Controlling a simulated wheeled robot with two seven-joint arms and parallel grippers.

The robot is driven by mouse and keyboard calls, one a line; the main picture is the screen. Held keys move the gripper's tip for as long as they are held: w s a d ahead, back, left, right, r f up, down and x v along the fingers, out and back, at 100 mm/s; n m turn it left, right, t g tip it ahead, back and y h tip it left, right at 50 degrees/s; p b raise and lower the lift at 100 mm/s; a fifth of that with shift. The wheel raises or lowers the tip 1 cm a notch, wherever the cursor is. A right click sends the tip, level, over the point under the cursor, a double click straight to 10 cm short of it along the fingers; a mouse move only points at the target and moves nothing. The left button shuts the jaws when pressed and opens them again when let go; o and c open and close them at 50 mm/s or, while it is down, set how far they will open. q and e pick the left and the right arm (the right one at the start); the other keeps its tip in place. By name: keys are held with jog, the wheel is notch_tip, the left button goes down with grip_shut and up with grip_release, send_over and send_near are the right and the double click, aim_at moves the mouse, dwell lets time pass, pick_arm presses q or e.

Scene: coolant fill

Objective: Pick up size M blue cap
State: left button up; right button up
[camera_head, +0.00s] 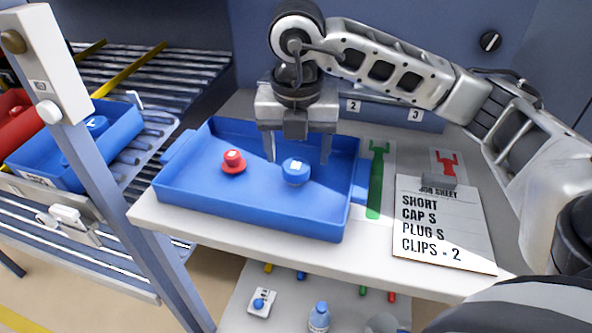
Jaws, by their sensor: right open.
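A blue cap (296,172) with a white label on top sits in the blue tray (250,215) on the white table. The lettering on its label is too small to read. My right gripper (297,158) points down over the tray. Its two fingers are apart, one to each side of the cap as seen here, and nothing is held. I cannot tell whether the fingertips reach down to the cap's height. A red cap (233,161) sits in the same tray, left of the blue one. My left gripper is not in view.
A job sheet (443,225) lies right of the tray, reading short, cap S, plug S, clips 2. A green tool (376,180) and a red one (446,163) lie near it. Another blue tray (110,140) sits on rollers at left, behind a grey post (100,160). A bottle (319,317) stands below.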

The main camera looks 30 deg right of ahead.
aim_at(296, 165)
jog(key=f, duration=0.4)
jog(key=shift+w+d+f, duration=0.1)
jog(key=shift+w+f, duration=0.1)
jog(key=shift+w, duration=0.15)
jog(key=c, duration=1)
jog(key=shift+r, duration=0.15)
jog(key=shift+c, duration=0.2)
